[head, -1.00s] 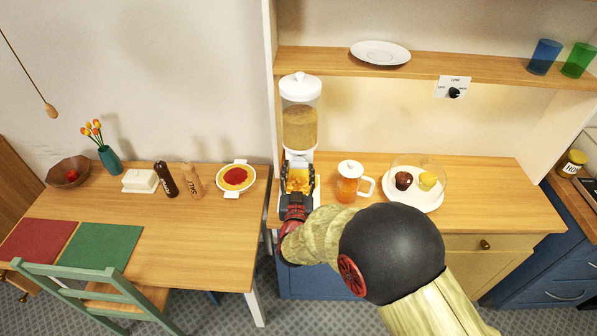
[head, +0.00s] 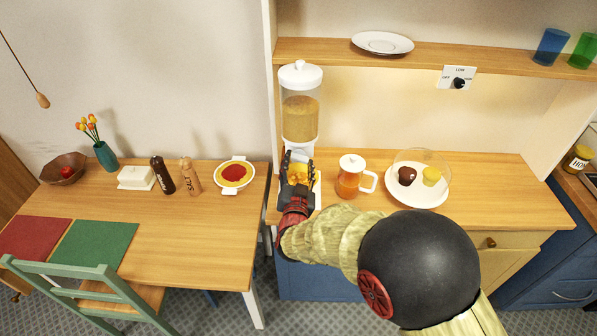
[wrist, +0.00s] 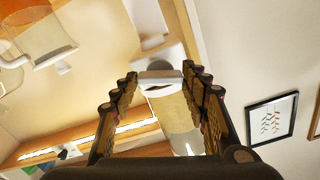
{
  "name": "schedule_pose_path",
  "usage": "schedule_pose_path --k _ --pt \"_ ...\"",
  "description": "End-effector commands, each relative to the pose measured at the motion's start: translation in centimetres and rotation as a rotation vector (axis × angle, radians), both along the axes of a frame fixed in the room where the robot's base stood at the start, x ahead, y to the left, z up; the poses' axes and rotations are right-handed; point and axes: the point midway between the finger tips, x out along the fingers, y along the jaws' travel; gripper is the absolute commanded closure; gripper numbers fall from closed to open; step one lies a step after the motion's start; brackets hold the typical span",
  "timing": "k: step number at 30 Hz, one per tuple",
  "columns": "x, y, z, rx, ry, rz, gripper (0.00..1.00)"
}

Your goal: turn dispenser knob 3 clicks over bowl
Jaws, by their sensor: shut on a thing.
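The cereal dispenser (head: 300,118) stands at the left end of the wooden counter, with a white lid and a clear hopper of golden cereal. My gripper (head: 299,170) is at its front, below the hopper. In the wrist view the pale dispenser knob (wrist: 160,77) lies between the two fingertips of my gripper (wrist: 160,80), which is shut on it.
A glass jug (head: 351,178) of orange drink stands close to the right of the dispenser. Beyond it is a white plate (head: 417,197) with a muffin and a yellow item under a clear dome. A shelf (head: 350,54) runs above. The dining table (head: 190,230) is left.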

Motion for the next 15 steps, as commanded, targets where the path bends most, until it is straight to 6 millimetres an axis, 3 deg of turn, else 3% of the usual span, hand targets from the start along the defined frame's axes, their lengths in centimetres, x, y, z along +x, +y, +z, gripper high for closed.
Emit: schedule_pose_path --k 15 --pt "0.0 -0.01 -0.56 0.492 -0.019 0.001 0.8"
